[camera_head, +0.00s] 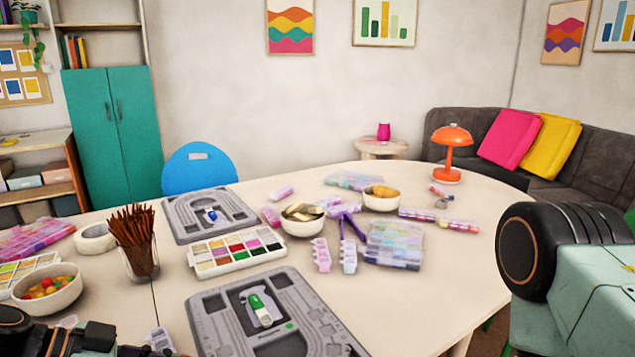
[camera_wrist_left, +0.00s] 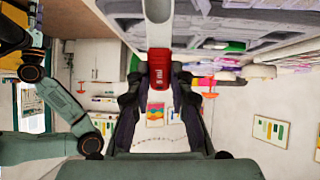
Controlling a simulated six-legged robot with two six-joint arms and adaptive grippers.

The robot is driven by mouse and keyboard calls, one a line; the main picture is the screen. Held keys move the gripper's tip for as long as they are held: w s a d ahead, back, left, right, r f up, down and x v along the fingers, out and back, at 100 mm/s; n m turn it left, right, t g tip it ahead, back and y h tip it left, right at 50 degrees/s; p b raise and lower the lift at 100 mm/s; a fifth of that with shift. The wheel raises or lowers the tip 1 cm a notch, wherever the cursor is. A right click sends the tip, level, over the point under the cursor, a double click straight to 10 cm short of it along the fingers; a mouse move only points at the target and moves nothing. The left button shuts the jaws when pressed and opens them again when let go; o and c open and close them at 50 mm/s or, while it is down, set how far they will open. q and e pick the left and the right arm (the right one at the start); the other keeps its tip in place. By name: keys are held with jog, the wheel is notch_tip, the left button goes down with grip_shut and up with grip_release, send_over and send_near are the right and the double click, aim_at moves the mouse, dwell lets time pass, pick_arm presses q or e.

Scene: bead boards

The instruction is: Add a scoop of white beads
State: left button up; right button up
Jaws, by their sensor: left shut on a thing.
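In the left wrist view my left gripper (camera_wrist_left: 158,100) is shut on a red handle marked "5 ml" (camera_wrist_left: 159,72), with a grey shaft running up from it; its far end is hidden. In the head view only dark parts of my left arm show at the lower left, and the red handle cannot be made out. A white sectioned bead tray (camera_head: 198,272) lies mid-table with beads of several colours, some cells pale. A grey bead board (camera_head: 215,325) in front holds a green-and-white piece (camera_head: 260,310). My right gripper is not in view.
A second grey board (camera_head: 180,232) with a blue piece lies behind the tray. A glass of brown sticks (camera_head: 140,262) and a bowl of colourful pieces (camera_head: 47,288) stand left. Bowls (camera_head: 303,226) and a bead case (camera_head: 393,247) stand right. The table's right front is clear.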

pick_arm(q)
jog(key=shift+s+a+r+t+h+p, duration=0.2)
jog(key=shift+a+t+h+p, duration=0.15)
jog(key=shift+h+p, duration=0.15)
jog(key=shift+s+a+r+t+h+p, duration=0.1)
jog(key=shift+s+a+t+h+p, duration=0.15)
jog(key=shift+h+p, duration=0.2)
jog(key=shift+a, duration=0.1)
